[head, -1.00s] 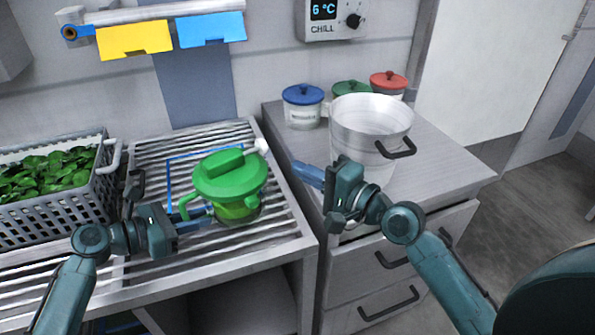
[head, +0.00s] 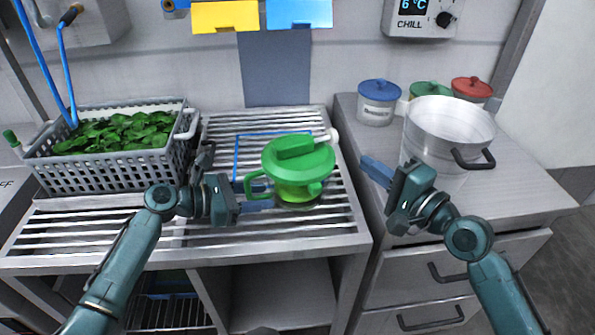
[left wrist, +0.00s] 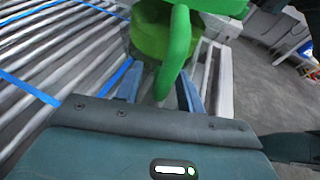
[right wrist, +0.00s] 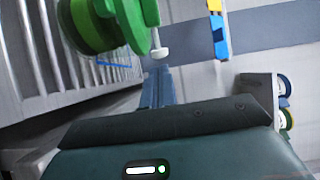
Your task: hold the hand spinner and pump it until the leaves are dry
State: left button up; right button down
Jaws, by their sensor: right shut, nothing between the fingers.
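The green hand spinner (head: 299,177) stands on the ribbed drainboard, lid on, with a loop handle on its left and a white-tipped knob (head: 333,135) at its upper right. My left gripper (head: 254,196) is open at the loop handle. In the left wrist view the green handle (left wrist: 177,50) comes down between the two spread blue fingers (left wrist: 160,90), with a gap showing beside it. My right gripper (head: 377,171) is shut and empty, right of the spinner and apart from it. In the right wrist view its fingers (right wrist: 158,86) are together, below the white knob (right wrist: 159,53).
A grey basket (head: 110,172) of green leaves (head: 120,133) stands left of the spinner. On the right cabinet are a large pot (head: 450,130) and blue-, green- and red-lidded jars (head: 378,103). A blue outline (head: 237,160) lies on the drainboard behind the spinner.

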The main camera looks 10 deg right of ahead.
pick_arm(q)
jog(key=shift+a, duration=0.1)
jog(key=v, duration=1.2)
